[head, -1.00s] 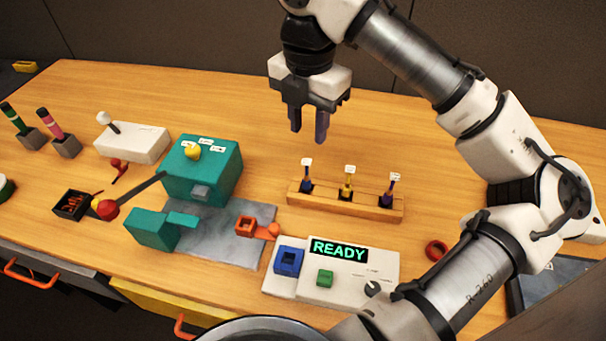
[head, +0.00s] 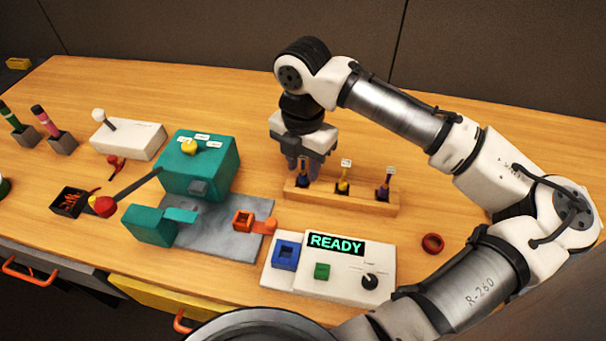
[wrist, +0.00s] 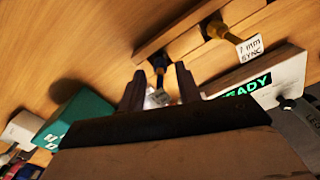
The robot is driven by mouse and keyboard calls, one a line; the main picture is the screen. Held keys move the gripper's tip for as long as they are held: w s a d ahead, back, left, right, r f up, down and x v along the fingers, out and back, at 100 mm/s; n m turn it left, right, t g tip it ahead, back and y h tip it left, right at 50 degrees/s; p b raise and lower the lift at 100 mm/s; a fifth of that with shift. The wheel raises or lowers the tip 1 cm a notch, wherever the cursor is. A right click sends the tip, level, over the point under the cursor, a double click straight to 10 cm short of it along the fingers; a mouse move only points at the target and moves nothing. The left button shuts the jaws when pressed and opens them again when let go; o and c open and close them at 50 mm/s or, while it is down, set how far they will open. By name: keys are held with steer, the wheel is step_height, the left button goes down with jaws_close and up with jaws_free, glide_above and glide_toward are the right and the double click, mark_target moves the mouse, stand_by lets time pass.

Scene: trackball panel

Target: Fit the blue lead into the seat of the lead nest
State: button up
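The blue lead (head: 304,181) stands upright at the left end of a wooden rack (head: 360,204), its upper part partly hidden by my gripper in the head view. My gripper (head: 298,168) points down over it. In the wrist view the blue lead (wrist: 159,65) and its white tag (wrist: 160,97) show between the two spread fingers of my gripper (wrist: 160,82), with gaps on both sides. A blue square socket (head: 286,255) sits on the white READY panel, and an orange square holder (head: 243,221) sits on a grey plate. I cannot tell which is the lead nest.
A yellow lead (head: 344,181) and a dark purple lead (head: 387,187) stand in the same rack, to the right. A teal machine (head: 201,168) with a red-knobbed lever is on the left. A red ring (head: 433,243) lies at right. The table behind the rack is clear.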

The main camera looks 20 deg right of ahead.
jaws_close()
steer(key=shift+r, duration=0.1)
